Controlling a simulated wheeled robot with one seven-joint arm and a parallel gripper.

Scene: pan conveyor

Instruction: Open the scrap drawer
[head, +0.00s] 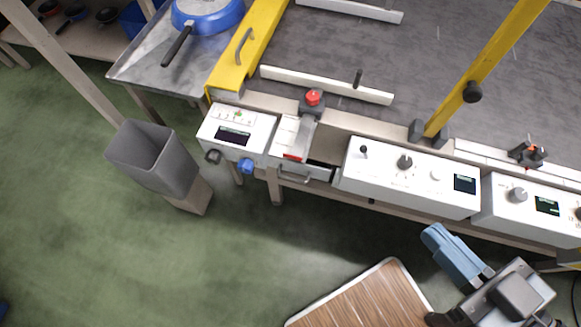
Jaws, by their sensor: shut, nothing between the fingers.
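The drawer (318,176) has a pale front with a grey bar handle (295,179). It sits low in the conveyor's front edge, between two white control boxes. A dark gap shows above its right part; I cannot tell whether it is slightly open or fully in. A white panel with a red strip covers the view above its left part. My gripper (437,240), light blue, is at the lower right, in front of the middle control box. It is shut and empty, well to the right of the drawer handle and apart from it.
The middle control box (408,178) and left control box (235,135) flank the drawer. A blue knob (246,166) juts out left of the handle. A grey bin (153,160) stands further left. A wood-topped platform (365,300) is at the bottom. Green floor before the drawer is clear.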

